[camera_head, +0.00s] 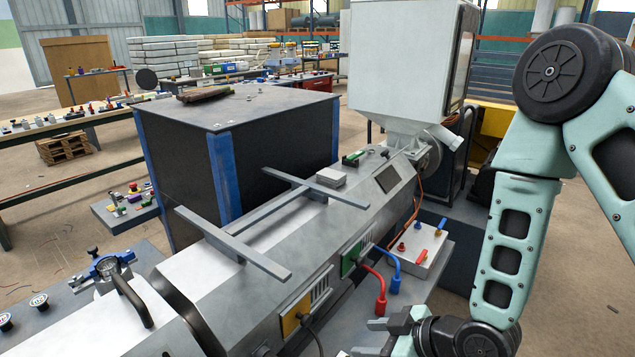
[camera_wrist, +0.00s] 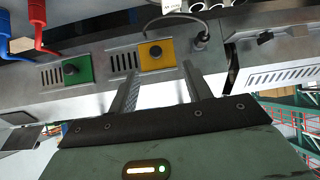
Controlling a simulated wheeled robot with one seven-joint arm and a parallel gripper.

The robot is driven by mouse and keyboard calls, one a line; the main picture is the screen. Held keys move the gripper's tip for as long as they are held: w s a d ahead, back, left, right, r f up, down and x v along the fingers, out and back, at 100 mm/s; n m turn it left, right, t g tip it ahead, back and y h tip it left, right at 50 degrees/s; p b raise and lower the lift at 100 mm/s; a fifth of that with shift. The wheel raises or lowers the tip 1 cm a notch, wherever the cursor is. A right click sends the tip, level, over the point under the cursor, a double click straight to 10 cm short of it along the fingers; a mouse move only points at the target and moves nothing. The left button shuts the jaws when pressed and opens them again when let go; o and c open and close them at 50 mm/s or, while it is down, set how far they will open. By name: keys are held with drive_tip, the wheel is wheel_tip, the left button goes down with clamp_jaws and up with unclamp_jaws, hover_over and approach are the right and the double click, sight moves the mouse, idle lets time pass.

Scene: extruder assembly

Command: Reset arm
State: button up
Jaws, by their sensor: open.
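My gripper (camera_head: 392,325) is low in the head view, beside the near side of the extruder (camera_head: 290,235). In the wrist view my gripper (camera_wrist: 158,92) shows two fingers spread apart with nothing between them. The fingers point at the extruder's side panel, near a yellow plate with a dark knob (camera_wrist: 157,54) and a green plate with a dark knob (camera_wrist: 77,68). I cannot tell from the wrist view how far the fingertips are from the panel. My arm (camera_head: 515,215) hangs down at the right of the head view.
Red (camera_head: 379,291) and blue (camera_head: 392,272) bent pipes stand out from the extruder's side near my gripper. A control box (camera_head: 425,250) with small coloured levers is behind them. A white hopper (camera_head: 405,70) rises at the far end. Open floor (camera_head: 585,270) lies to the right.

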drive_tip(key=s+d+r+m+g+h, duration=0.1)
drive_tip(key=s+r+m+g+h, duration=0.1)
drive_tip(key=s+r, duration=0.6)
drive_tip(key=s+d+r+m+g+h, duration=0.1)
drive_tip(key=s+d+r+g+h, duration=0.1)
drive_tip(key=s+r+g+h, duration=0.2)
drive_tip(key=s+r+h, duration=0.2)
drive_tip(key=s+r, duration=0.2)
drive_tip(key=r, duration=0.2)
drive_tip(key=shift+s+d+m, duration=0.25)
drive_tip(key=shift+s+m, duration=0.15)
